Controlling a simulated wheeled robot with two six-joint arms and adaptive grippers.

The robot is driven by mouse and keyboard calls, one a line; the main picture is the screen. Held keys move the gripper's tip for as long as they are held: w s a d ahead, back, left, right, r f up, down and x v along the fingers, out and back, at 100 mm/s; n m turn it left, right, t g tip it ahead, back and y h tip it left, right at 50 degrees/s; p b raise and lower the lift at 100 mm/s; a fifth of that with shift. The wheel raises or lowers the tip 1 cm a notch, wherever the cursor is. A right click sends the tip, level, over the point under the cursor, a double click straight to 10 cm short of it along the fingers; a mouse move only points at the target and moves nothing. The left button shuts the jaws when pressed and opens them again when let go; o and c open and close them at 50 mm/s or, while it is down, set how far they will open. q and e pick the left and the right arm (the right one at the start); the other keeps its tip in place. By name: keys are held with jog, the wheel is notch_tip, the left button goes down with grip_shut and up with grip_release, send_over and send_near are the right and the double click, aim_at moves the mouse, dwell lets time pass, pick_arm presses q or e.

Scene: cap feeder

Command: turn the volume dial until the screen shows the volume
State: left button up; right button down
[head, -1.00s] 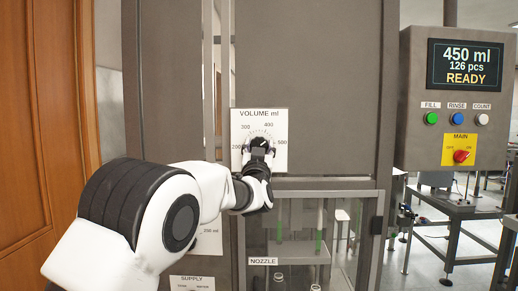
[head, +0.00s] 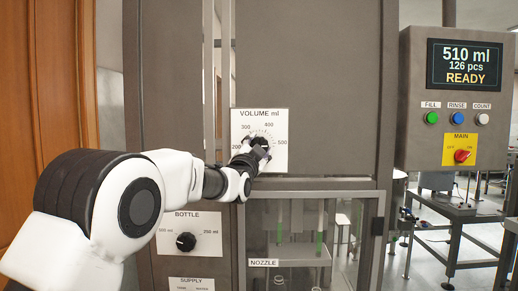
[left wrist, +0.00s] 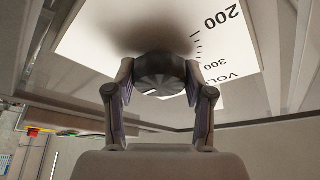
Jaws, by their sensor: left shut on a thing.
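The black volume dial (head: 262,142) sits on a white plate labelled VOLUME ml (head: 280,160), with marks from 200 to 500. My left gripper (head: 254,150) is shut on the dial, coming in from the lower left. In the left wrist view the dial (left wrist: 160,70) is between the two fingers (left wrist: 160,88), and a white pointer mark shows at its lower edge. The screen (head: 464,64) at the upper right reads 510 ml, 126 pcs, READY. My right gripper is in neither view.
A BOTTLE plate with its own black dial (head: 186,242) is below my left arm. Under the screen are green, blue and white buttons and a red MAIN switch (head: 462,155). A glass-fronted nozzle bay (head: 345,240) lies below the volume plate.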

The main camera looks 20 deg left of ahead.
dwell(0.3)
pick_arm(q)
jog(key=o, duration=1.2)
jog(key=shift+c, duration=0.2)
jog(key=v, duration=1.2)
